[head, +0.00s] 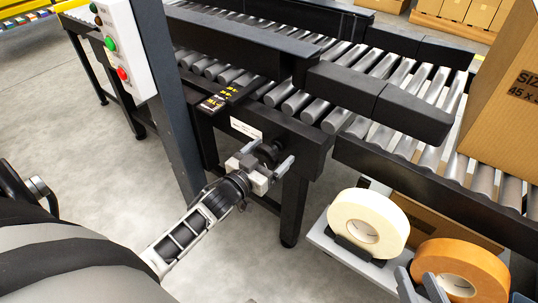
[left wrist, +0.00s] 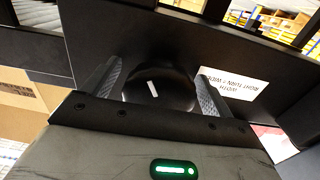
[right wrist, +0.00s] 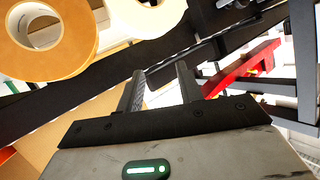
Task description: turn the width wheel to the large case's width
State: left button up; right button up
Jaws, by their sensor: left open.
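The width wheel (head: 268,149) is a dark round knob on the machine's front side, partly hidden by my left gripper (head: 270,172) in the head view. In the left wrist view the wheel (left wrist: 158,88), with a white mark on its face, sits between the fingers of my left gripper (left wrist: 157,92). The fingers stand on both sides of it with visible gaps. A black scale (head: 225,95) with yellow markings lies above the wheel; its figures are too small to read. My right gripper (head: 424,288) is apart from the wheel, fingers spaced and empty (right wrist: 160,88).
A white label (left wrist: 228,84) beside the wheel reads upside down "WIDTH, RIGHT TURN". A large carton (head: 505,100) marked "SIZE 45 x" stands on the rollers at right. White (head: 368,222) and orange (head: 460,268) tape rolls stand near my right gripper. A button post (head: 165,90) rises at left.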

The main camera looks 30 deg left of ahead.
pick_arm(q)
jog(key=c, duration=1)
pick_arm(e)
jog(key=shift+s+f, duration=0.15)
jog(key=shift+f, duration=0.15)
